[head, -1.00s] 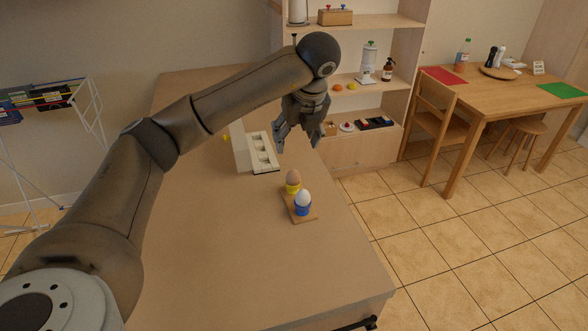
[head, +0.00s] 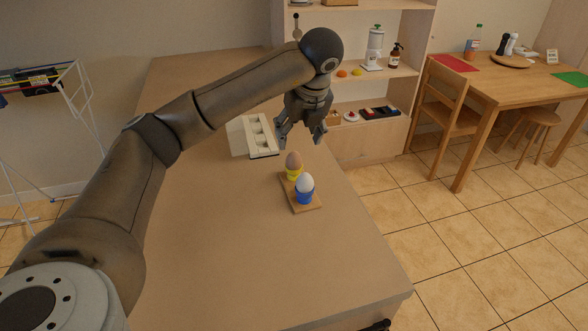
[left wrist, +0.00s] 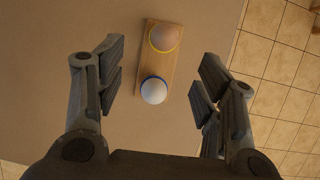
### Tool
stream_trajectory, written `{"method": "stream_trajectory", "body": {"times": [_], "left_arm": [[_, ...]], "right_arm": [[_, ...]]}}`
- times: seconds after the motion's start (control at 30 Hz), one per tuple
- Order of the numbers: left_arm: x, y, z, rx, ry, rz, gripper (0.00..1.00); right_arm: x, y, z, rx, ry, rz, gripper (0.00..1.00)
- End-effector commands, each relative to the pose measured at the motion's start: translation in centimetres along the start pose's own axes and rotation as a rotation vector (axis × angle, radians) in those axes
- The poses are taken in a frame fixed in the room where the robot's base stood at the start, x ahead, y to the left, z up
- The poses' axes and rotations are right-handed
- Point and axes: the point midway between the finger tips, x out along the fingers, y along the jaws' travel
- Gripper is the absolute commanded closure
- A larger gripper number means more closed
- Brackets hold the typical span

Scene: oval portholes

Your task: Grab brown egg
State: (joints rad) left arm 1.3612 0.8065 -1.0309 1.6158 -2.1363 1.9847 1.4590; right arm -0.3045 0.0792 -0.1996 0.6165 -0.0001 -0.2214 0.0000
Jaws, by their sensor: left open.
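The brown egg (head: 293,160) sits upright in a yellow egg cup (head: 295,174) at the far end of a small wooden board (head: 308,206). A white egg (head: 305,183) sits in a blue cup (head: 304,196) at the near end. My left gripper (head: 299,139) is open and empty, above and beyond the brown egg, pointing down. In the left wrist view the brown egg (left wrist: 165,37) lies at the top, and the white egg (left wrist: 154,90) is nearer, between the open fingers (left wrist: 158,82). My right gripper is not in view.
The board stands on a long brown counter (head: 215,235), clear at the near end. A white holder with round recesses (head: 256,135) stands behind, left of the gripper. Shelves (head: 360,150) and a dining table with a chair (head: 445,105) stand beyond.

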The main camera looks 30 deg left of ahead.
Motion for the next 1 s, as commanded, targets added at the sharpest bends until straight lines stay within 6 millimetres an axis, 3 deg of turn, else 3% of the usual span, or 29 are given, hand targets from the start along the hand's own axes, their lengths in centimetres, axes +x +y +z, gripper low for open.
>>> {"method": "stream_trajectory", "body": {"times": [0.3, 0.57, 0.8, 1.0], "left_arm": [[4.4, 0.0, 0.0, 0.000, 0.002, 0.003, 0.38], [6.5, -0.2, 0.1, 0.000, 0.001, 0.002, 0.38], [10.0, -0.7, 0.3, -0.001, 0.002, 0.004, 0.38], [11.0, -0.8, 0.3, 0.000, 0.001, 0.001, 0.38]], "right_arm": [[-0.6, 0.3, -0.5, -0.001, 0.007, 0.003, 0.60], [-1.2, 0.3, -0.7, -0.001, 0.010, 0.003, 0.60], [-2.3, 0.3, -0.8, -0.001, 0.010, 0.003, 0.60], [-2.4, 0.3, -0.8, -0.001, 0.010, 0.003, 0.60]]}}
